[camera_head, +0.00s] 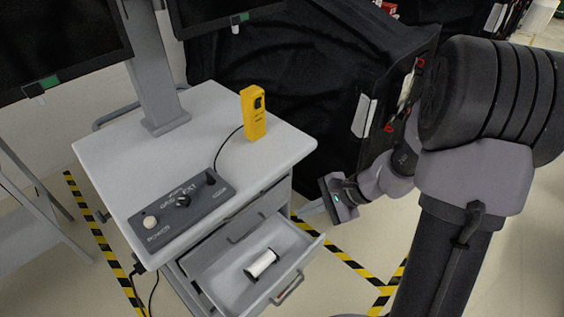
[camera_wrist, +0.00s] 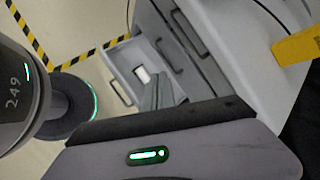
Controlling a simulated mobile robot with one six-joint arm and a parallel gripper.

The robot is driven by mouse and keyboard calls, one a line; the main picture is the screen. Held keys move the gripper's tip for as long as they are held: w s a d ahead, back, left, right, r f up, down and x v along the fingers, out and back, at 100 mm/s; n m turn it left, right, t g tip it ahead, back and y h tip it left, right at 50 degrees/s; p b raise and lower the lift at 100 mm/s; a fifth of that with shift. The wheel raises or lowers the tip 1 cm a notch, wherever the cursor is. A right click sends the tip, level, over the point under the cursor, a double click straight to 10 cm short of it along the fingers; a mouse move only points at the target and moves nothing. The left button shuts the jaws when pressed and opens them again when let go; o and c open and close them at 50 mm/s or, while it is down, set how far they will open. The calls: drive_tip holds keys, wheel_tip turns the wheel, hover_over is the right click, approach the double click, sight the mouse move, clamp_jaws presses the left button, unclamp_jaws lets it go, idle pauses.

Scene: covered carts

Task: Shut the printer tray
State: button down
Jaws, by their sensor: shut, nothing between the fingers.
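An open, pulled-out tray (camera_head: 221,274) sticks out of the front of a white cart, like a drawer. It holds a white roll with dark ends (camera_head: 262,263) and has a grey handle (camera_head: 287,288) on its front. In the wrist view the tray (camera_wrist: 121,57) shows at the upper left, with the roll (camera_wrist: 142,74) partly beside my fingers. My gripper (camera_head: 309,209) is shut and empty, beside the cart near the tray's right rear corner. It also shows in the wrist view (camera_wrist: 160,84), with its fingers overlapping part of the tray. I cannot tell whether they touch.
The cart top (camera_head: 207,117) carries a control box (camera_head: 180,208) and a yellow handheld device (camera_head: 253,113). A shut drawer (camera_head: 243,227) is above the tray. A black-covered cart (camera_head: 290,75) stands behind. Yellow-black tape (camera_head: 347,260) marks the floor, which is clear near the tray front.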

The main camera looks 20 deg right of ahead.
drive_tip(key=s+d+f+m+t+h+p, duration=0.1)
drive_tip(key=s+d+f+m+t+p, duration=0.15)
drive_tip(key=d+f+m, duration=0.45)
drive_tip(key=s+d+f+m+t+p, duration=0.1)
drive_tip(key=d+f+m+p, duration=0.2)
drive_tip(key=f, duration=0.8)
drive_tip(key=m+h+p, duration=0.1)
drive_tip(key=m, duration=0.3)
approach(304, 259)
drive_tip(key=shift+t, duration=0.35)
drive_tip(key=b+x, duration=0.2)
drive_tip(key=x, duration=0.1)
drive_tip(key=b+x, duration=0.1)
drive_tip(key=x, duration=0.1)
drive_tip(key=shift+s+a+f+b, duration=0.2)
drive_tip(key=shift+s+f+b, duration=0.1)
drive_tip(key=shift+f+b, duration=0.1)
drive_tip(key=shift+w+a+r, duration=0.1)
drive_tip(key=shift+w+a, duration=0.1)
drive_tip(key=shift+w, duration=0.15)
